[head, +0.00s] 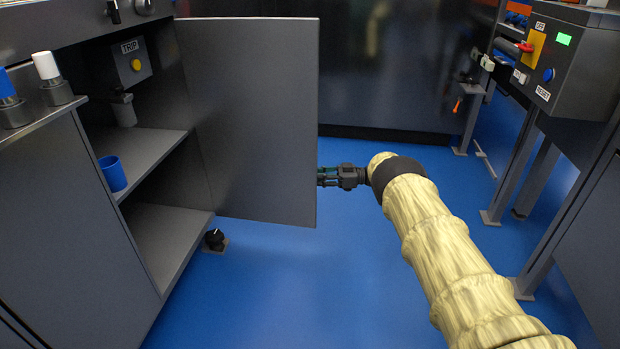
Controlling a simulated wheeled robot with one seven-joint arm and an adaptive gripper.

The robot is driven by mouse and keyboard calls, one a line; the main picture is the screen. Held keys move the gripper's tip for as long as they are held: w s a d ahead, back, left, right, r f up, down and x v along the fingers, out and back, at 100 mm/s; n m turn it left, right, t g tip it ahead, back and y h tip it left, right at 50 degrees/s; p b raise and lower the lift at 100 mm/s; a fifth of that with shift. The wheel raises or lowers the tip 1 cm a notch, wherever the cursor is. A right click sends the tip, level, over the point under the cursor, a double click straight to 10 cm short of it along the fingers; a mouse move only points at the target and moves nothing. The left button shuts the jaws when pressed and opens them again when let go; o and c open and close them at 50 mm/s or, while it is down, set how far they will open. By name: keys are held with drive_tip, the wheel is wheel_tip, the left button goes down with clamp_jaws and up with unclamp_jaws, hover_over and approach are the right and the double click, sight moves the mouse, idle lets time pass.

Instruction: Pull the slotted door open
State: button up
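A flat grey door (250,120) stands swung out from the grey cabinet on the left, with open shelves showing behind its hinge side. I see no slot on the face turned to me. My gripper (324,177) is at the door's free right edge, in the lower half. Its fingers point left and their tips end at or just behind that edge. I cannot tell whether they touch the door or how far apart they are.
The cabinet's shelf (150,160) holds a blue cup (112,173). A small black knob-like object (214,239) sits on the floor below the door. A grey control box (575,60) on legs stands at right. Blue floor (300,290) is clear in front of the door.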

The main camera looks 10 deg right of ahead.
drive_tip(key=s+d, duration=0.1)
drive_tip(key=d, duration=0.8)
drive_tip(key=shift+s, duration=0.2)
